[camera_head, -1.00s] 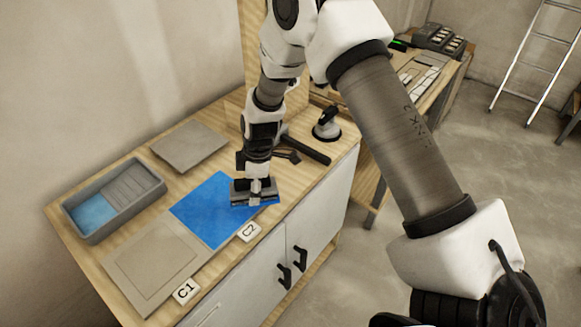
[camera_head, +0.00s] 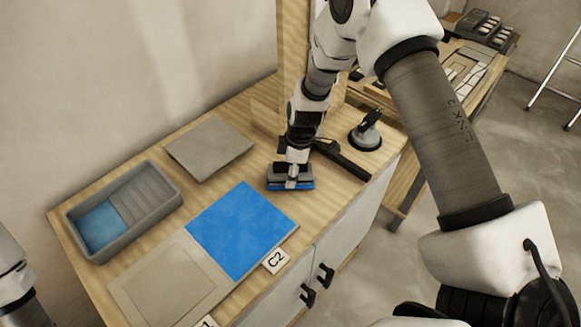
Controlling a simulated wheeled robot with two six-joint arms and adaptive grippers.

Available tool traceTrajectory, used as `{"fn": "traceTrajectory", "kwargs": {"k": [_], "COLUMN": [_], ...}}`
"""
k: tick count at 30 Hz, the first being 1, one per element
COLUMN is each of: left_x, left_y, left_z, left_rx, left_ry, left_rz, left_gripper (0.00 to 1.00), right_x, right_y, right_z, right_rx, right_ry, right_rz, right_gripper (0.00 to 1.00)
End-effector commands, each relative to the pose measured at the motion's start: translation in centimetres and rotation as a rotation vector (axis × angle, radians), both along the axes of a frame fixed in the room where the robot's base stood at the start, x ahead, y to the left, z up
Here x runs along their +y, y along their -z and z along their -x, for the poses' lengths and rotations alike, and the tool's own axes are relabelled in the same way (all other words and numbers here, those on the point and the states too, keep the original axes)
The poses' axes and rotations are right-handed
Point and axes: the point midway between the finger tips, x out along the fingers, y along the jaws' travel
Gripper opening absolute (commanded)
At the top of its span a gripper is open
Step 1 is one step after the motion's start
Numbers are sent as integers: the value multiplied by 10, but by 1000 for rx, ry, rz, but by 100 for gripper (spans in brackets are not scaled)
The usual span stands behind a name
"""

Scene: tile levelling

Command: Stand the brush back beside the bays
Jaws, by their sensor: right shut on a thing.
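My right gripper (camera_head: 293,168) is shut on the brush (camera_head: 290,183), a flat grey block with a blue underside. The brush is at the far right of the blue bay C2 (camera_head: 241,229), off its corner and over the bare wood; I cannot tell whether it touches the bench. Bay C1 (camera_head: 169,287) is grey, to the left of C2. My left arm shows at the lower left edge, but its gripper is out of the picture.
A grey tray (camera_head: 174,187) with blue liquid and a ribbed part stands at the left. A grey tile (camera_head: 209,147) lies behind the bays. A black-handled tool (camera_head: 342,159) and a suction cup (camera_head: 366,134) are right of the brush. The C2 label (camera_head: 276,261) sits at the front edge.

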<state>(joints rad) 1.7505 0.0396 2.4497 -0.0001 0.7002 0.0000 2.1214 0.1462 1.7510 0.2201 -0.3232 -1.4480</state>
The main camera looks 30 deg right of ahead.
Motion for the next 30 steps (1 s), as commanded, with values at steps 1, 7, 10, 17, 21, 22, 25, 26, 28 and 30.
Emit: {"fn": "traceTrajectory", "kwargs": {"k": [1,7,10,17,21,22,25,26,28,30], "left_x": [0,0,0,0,0,0,0,0,0,0], "left_y": [11,10,11,12,12,12,7,5,-4,-16], "left_z": [1,1,1,0,0,0,0,0,0,0], "left_rx": [2,2,1,1,1,1,1,1,1,1], "left_ry": [0,-1,-1,0,0,0,0,0,0,0], "left_rz": [0,0,0,0,0,0,0,0,0,0], "left_gripper": [0,0,0,0,0,0,0,0,0,0], "right_x": [1,1,1,1,1,1,1,0,-1,-3], "right_y": [15,16,18,18,18,18,14,11,-2,-19], "right_z": [1,0,1,1,1,1,1,1,1,2], "right_rx": [1,-2,-2,-2,-2,-2,-2,-2,-2,-3], "right_ry": [-3,-6,-6,-6,-6,-6,-6,-6,-6,-6], "right_rz": [1,0,0,0,0,0,0,0,0,-1], "right_gripper": [15,15,15,82,82,82,82,82,82,82]}}
